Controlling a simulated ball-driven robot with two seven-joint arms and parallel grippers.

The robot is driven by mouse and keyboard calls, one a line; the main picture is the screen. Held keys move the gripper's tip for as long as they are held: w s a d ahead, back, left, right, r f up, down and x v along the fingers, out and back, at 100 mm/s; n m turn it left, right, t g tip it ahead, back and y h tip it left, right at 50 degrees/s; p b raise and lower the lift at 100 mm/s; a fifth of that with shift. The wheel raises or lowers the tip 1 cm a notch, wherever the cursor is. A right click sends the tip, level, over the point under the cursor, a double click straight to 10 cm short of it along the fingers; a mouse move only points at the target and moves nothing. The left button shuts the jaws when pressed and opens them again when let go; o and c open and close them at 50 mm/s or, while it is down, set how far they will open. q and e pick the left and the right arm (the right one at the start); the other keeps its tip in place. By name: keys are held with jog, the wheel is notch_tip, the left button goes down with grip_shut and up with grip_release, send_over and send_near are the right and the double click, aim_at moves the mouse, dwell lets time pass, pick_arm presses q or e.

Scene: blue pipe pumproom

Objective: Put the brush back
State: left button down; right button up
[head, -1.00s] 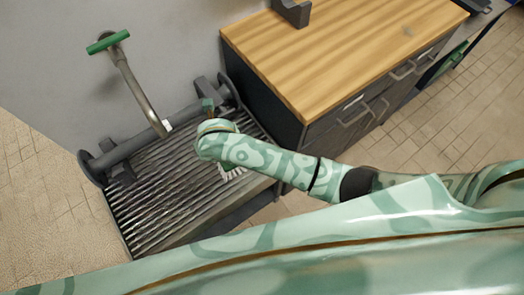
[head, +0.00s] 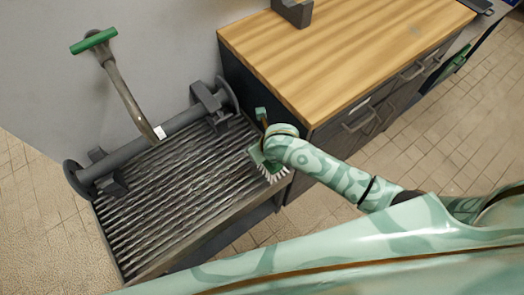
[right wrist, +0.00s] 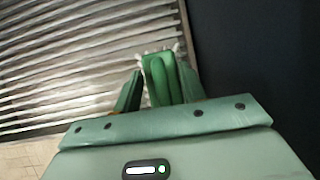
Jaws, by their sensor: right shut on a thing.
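The brush (head: 270,170) has a green body and white bristles. It is in my right gripper (head: 262,140), over the right end of the ridged grate in the head view. In the right wrist view the brush (right wrist: 163,78) stands between the two fingers of my right gripper (right wrist: 160,90), which is shut on it. Its bristle tips show at its far edge. My arm hides part of the brush in the head view. Whether the brush touches the grate I cannot tell. My left gripper is not in view.
The grate (head: 170,200) has a dark roller (head: 150,145) along its back and a grey pipe with a green handle (head: 93,41) rising behind. A wood-topped cabinet (head: 340,50) stands close on the right, with a grey holder (head: 292,12) on top. Most of the grate is bare.

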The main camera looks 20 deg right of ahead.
notch_tip(320, 180, down, 4)
jog(key=shift+d+r+b, duration=0.1)
jog(key=shift+d+b, duration=0.05)
jog(key=shift+b, duration=0.6)
jog(key=shift+r, duration=0.15)
jog(key=shift+f, duration=0.5)
jog(key=o, duration=1.1)
